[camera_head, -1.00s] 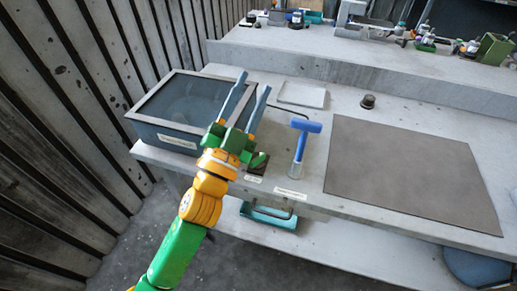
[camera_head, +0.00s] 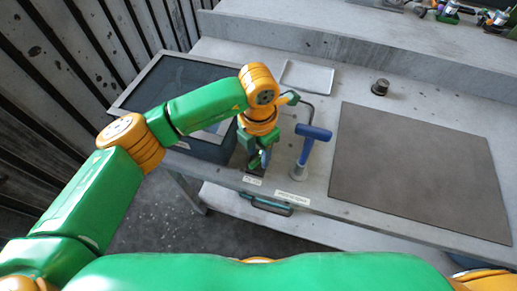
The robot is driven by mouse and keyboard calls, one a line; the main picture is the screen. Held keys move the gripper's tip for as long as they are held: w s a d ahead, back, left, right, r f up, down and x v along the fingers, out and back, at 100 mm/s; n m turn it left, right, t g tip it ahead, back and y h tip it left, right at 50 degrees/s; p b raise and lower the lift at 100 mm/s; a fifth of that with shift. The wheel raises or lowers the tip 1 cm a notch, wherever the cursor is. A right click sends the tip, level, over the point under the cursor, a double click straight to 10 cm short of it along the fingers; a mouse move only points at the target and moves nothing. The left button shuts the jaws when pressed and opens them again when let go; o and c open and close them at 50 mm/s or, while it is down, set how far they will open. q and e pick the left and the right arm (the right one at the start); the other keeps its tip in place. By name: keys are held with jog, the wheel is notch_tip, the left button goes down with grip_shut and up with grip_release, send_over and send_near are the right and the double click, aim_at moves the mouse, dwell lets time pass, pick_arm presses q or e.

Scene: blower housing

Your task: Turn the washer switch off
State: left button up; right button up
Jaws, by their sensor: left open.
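The washer (camera_head: 205,145) is a dark box with a grey-rimmed, glassy top at the left of the bench, partly covered by my left arm. A small dark switch (camera_head: 252,168) sits on the bench edge to its right, above a white label. My left gripper (camera_head: 256,160) points down right at the switch, with its fingers open around or just over it. The gripper hides most of the switch, so I cannot tell its position or whether the fingers touch it. My right gripper is not in view.
A blue-handled tool (camera_head: 311,140) stands upright in a clear holder just right of the gripper. A grey mat (camera_head: 420,170) covers the right of the bench. A flat pale tray (camera_head: 307,77) and a dark knob (camera_head: 380,87) lie behind. A teal handle (camera_head: 266,206) hangs below the edge.

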pick_arm(q)
jog(key=shift+f, duration=0.6)
grip_shut()
jog(key=shift+f+n+b, duration=0.1)
jog(key=shift+n+b, duration=0.75)
jog(key=shift+n, duration=0.25)
jog(key=n+b, duration=0.2)
jog(key=n, duration=0.1)
jog(key=shift+w+n, duration=0.1)
jog(key=shift+n, duration=0.2)
jog(key=n+b, duration=0.2)
jog(key=n, duration=0.1)
jog(key=shift+a, duration=0.1)
jog(key=shift+n+b, duration=0.85)
jog(key=shift+n, duration=0.65)
jog(key=shift+r, duration=0.2)
